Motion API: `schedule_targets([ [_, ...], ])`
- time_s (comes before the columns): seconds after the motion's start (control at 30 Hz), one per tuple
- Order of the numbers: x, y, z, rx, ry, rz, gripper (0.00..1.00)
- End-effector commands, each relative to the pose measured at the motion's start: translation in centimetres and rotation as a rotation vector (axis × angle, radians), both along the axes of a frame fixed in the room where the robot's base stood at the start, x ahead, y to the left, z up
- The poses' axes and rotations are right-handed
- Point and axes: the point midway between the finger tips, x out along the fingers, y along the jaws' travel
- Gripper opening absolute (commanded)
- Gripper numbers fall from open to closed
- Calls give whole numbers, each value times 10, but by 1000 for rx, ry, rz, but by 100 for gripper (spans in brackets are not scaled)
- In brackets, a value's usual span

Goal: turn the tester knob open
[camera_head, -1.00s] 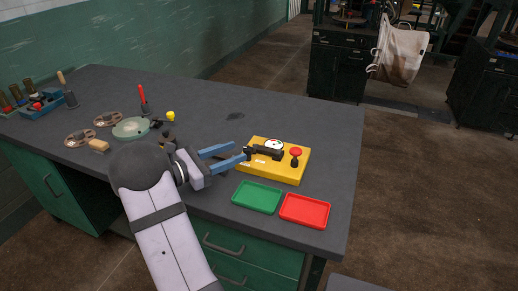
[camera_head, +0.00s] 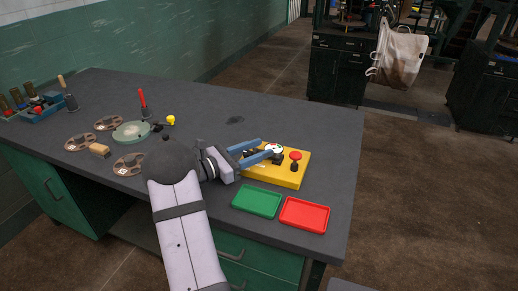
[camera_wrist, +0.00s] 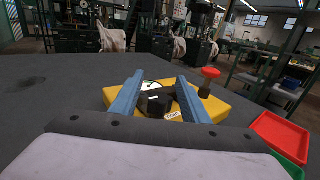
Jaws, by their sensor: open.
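The tester is a yellow box (camera_head: 287,176) near the right end of the bench. It carries a white round dial (camera_head: 274,148), a black part that looks like the knob (camera_wrist: 157,103), and a red mushroom button (camera_head: 295,156) on a dark stem. My gripper (camera_head: 265,150) is open, with its blue fingers over the left part of the tester. In the wrist view, my gripper (camera_wrist: 153,88) has one finger on each side of the black part and the dial. I cannot tell whether the fingers touch it. A small label lies in front of the black part.
A green tray (camera_head: 257,201) and a red tray (camera_head: 304,214) lie in front of the tester, near the bench's front edge. Several reels, a pale green dish (camera_head: 131,131) and a red-handled tool (camera_head: 143,101) stand at the left. The bench behind the tester is clear.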

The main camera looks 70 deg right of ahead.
Motion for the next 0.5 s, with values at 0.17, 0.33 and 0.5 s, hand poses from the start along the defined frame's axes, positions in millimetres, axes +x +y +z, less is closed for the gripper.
schedule_targets([
  [0.17, -3, -4, 0, 0, 0, 0, 41],
  [0.33, -3, -4, 0, 0, 0, 0, 41],
  [0.5, -3, -4, 0, 0, 0, 0, 8],
])
